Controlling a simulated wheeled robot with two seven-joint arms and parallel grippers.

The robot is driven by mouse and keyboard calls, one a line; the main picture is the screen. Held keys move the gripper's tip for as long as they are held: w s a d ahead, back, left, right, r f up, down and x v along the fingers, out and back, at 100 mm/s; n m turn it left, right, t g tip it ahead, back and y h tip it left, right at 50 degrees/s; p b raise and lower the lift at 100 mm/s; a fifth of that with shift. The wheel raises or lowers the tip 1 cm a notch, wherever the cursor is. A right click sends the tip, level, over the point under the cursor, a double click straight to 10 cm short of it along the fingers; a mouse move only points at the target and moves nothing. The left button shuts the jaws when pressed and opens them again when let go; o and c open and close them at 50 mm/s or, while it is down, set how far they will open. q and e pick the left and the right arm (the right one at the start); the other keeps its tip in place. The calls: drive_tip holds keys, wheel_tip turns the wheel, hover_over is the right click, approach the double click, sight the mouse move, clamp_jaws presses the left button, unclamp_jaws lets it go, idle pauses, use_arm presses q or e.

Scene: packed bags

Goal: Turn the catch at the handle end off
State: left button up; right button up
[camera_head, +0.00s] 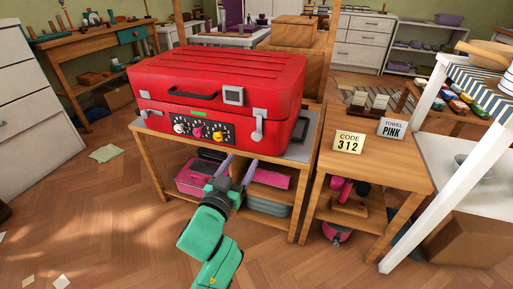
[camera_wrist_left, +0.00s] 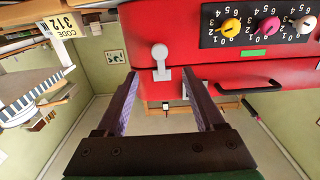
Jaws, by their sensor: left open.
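A red suitcase (camera_head: 220,90) lies shut on a wooden stand. A pale lever catch (camera_head: 257,128) is on its front at the right, near the side handle (camera_head: 300,130); another catch (camera_head: 144,113) is at the left end. My left gripper (camera_head: 237,163) is open and empty, below and in front of the right catch. In the left wrist view, which is upside down, this catch (camera_wrist_left: 161,62) shows beyond and between the two fingertips (camera_wrist_left: 160,82), apparently untouched. My right gripper is not in view.
A dial panel (camera_head: 203,131) with white, pink and yellow knobs and a green strip is left of the right catch. A dark front handle (camera_head: 192,94) is above it. A "CODE 312" card (camera_head: 349,142) and a "TOWEL PINK" card (camera_head: 392,128) stand on the side table. Bins sit on the shelf below.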

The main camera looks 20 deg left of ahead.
sight(256, 138)
use_arm(q)
drive_tip(key=w, duration=0.3)
drive_tip(key=w+b, duration=0.1)
drive_tip(key=w, duration=0.5)
drive_tip(key=shift+w+d+f+b, duration=0.1)
drive_tip(key=shift+w+d+b, duration=0.2)
drive_tip(key=shift+w+b, duration=0.1)
drive_tip(key=shift+w, duration=0.4)
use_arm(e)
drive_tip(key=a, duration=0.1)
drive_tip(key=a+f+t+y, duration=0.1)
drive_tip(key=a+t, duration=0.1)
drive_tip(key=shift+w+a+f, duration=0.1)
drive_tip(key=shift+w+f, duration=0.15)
use_arm(q)
drive_tip(key=shift+c, duration=0.2)
